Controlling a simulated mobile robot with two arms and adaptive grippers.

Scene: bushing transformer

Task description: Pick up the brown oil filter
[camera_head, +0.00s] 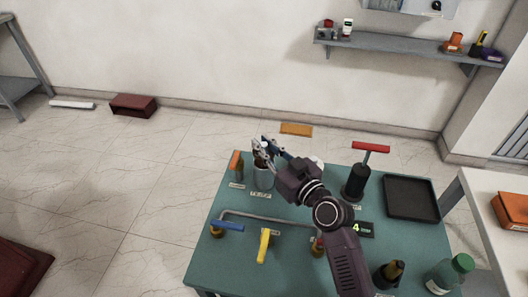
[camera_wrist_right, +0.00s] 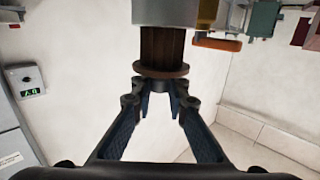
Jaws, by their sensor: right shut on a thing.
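The brown oil filter (camera_wrist_right: 162,50) shows in the right wrist view as a dark brown ribbed cylinder with a wider round flange. One end of it is at a grey cylindrical container (camera_wrist_right: 165,12); the flanged end faces my gripper. My right gripper (camera_wrist_right: 162,88) has its fingertips closed together at the flanged end. In the head view my right gripper (camera_head: 266,147) is over the grey container (camera_head: 263,178) at the table's back left. The filter is mostly hidden there by the fingers and container. My left gripper is not in view.
The green table (camera_head: 225,262) also carries a black pump with a red handle (camera_head: 357,180), a black tray (camera_head: 410,197), a grey pipe with blue and yellow handles (camera_head: 264,246), and a green-capped bottle (camera_head: 450,273). An orange item (camera_head: 235,163) stands close left of the container.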

